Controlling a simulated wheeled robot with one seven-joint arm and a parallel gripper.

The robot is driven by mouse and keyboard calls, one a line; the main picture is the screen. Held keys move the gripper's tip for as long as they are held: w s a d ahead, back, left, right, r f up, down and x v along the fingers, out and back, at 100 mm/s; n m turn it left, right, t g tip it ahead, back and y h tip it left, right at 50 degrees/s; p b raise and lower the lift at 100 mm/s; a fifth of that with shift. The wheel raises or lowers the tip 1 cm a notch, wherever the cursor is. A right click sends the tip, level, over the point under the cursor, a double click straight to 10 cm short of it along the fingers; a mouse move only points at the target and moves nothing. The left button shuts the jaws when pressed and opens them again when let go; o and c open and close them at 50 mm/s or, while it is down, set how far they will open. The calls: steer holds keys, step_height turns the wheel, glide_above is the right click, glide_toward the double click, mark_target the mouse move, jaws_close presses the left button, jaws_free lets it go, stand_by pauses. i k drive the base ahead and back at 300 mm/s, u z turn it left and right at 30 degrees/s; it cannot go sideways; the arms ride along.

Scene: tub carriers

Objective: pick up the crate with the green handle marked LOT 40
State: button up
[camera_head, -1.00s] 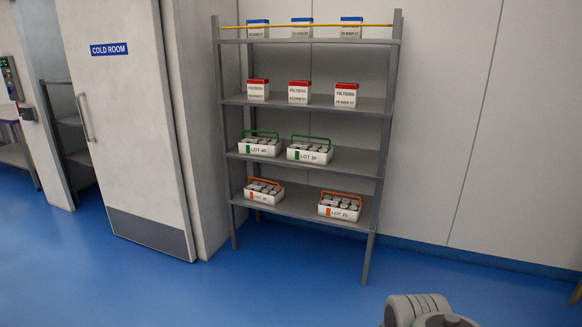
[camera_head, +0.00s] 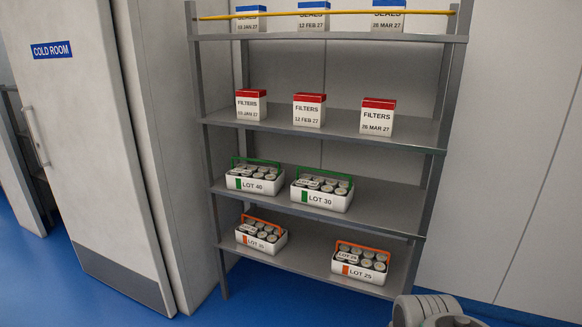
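The crate marked LOT 40 (camera_head: 254,184) is white with a green handle and a green patch beside its label. It stands at the left of the third shelf from the top (camera_head: 385,213) and holds several round-topped containers. A second green-handled crate, marked LOT 30 (camera_head: 321,197), stands close on its right. Part of my arm shows at the bottom right. My gripper's fingers are not in view.
An orange-handled crate (camera_head: 261,239) and another marked LOT 25 (camera_head: 360,268) stand on the lowest shelf. FILTERS boxes (camera_head: 309,112) stand above. A yellow bar (camera_head: 330,13) crosses the top shelf's front. The COLD ROOM door (camera_head: 85,140) is at left.

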mark_target(257, 180)
steer(key=u, duration=1.5)
steer(key=i, duration=2.85)
steer(key=z, duration=1.05)
steer(key=i, duration=0.5)
steer(key=u, duration=0.05)
